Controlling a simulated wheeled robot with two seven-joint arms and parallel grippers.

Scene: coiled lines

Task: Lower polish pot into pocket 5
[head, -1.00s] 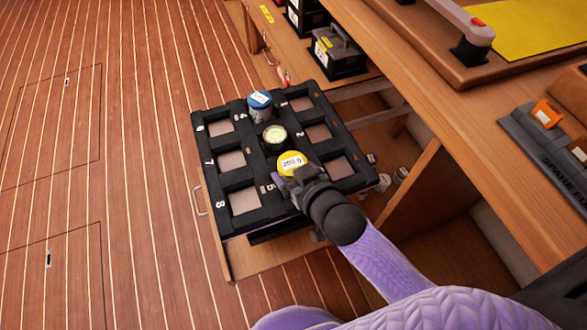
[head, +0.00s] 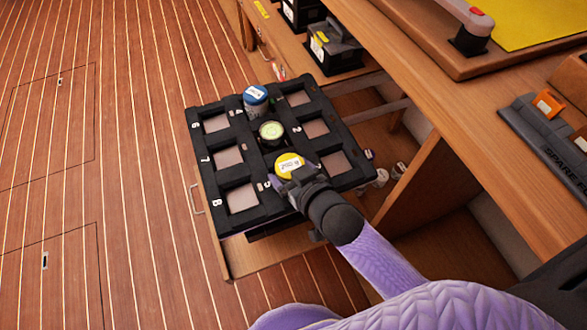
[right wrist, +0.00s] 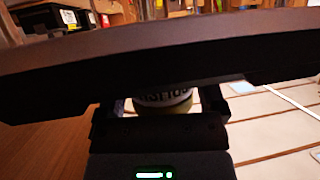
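The polish pot (head: 289,165) has a yellow lid with a white label. It sits upright in the head view at the near middle pocket of the black rack (head: 216,205), beside the printed 5. My right gripper (head: 288,178) is shut on it from the near side. In the right wrist view (right wrist: 175,107) its fingers stand either side of the pot (right wrist: 162,100), and a dark bar hides the pot's other part. The pocket's opening is hidden under the pot and gripper, so I cannot tell how deep the pot is. My left gripper is not in view.
A blue-lidded pot (head: 255,100) and a pale-green-lidded pot (head: 271,133) stand in the rack's middle column. The side pockets look empty. The rack is over an open drawer (head: 250,257). The wooden bench (head: 455,115) with a spares box (head: 548,140) lies to the right.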

